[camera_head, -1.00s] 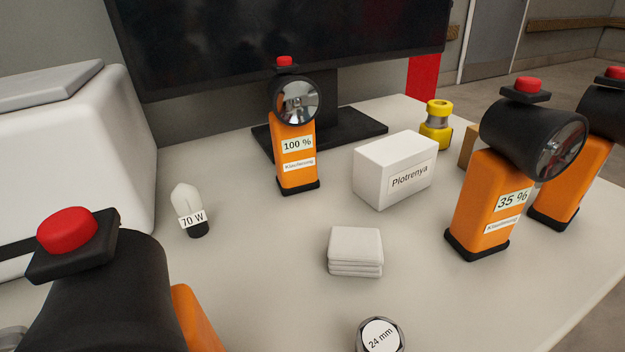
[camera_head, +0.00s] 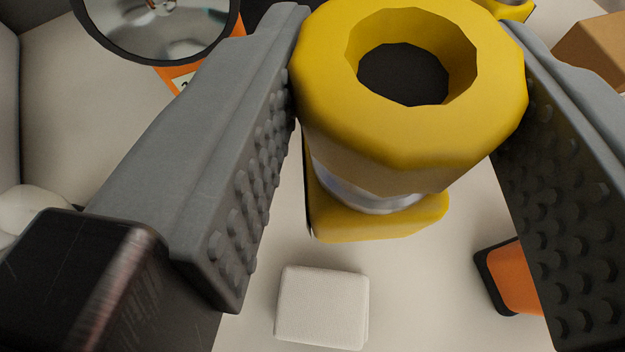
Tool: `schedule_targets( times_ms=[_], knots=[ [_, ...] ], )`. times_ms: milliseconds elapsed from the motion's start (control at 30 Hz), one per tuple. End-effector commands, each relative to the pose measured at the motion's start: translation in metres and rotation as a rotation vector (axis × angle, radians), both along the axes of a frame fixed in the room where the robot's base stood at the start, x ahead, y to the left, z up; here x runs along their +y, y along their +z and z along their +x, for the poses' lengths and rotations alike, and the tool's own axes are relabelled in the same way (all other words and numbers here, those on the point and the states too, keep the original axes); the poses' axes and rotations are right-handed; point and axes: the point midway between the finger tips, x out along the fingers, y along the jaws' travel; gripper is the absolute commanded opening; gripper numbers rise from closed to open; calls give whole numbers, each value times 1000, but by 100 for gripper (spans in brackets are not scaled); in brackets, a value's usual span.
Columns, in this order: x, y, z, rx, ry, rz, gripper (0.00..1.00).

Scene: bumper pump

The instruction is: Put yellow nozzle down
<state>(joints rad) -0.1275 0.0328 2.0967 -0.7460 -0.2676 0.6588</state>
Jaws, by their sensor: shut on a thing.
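The yellow nozzle (camera_head: 420,140) fills the upper middle of the view. It has a thick yellow ring with a dark round opening, a shiny metal band below it and a yellow lower part. My gripper (camera_head: 402,62) is shut on it, with one grey studded finger on its left side and one on its right. The nozzle appears held above the pale table (camera_head: 400,290); its exact height is hard to tell. It hides part of the table behind it. A second yellow piece (camera_head: 510,8) shows partly at the top right edge.
A folded white cloth stack (camera_head: 322,305) lies below the nozzle in view. An orange lamp (camera_head: 515,278) shows partly at right, behind my finger. Another lamp's round lens (camera_head: 155,28) is at top left. A brown box (camera_head: 592,48) is top right; a white bulb (camera_head: 32,210) is left.

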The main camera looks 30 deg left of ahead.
Motion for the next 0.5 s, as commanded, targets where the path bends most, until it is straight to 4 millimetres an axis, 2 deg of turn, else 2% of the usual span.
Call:
schedule_targets(
  times_ms=[200,500],
  knots=[
    [0,-37,0,2,-1,1,6],
    [0,-59,0,1,0,1,6]
  ],
)
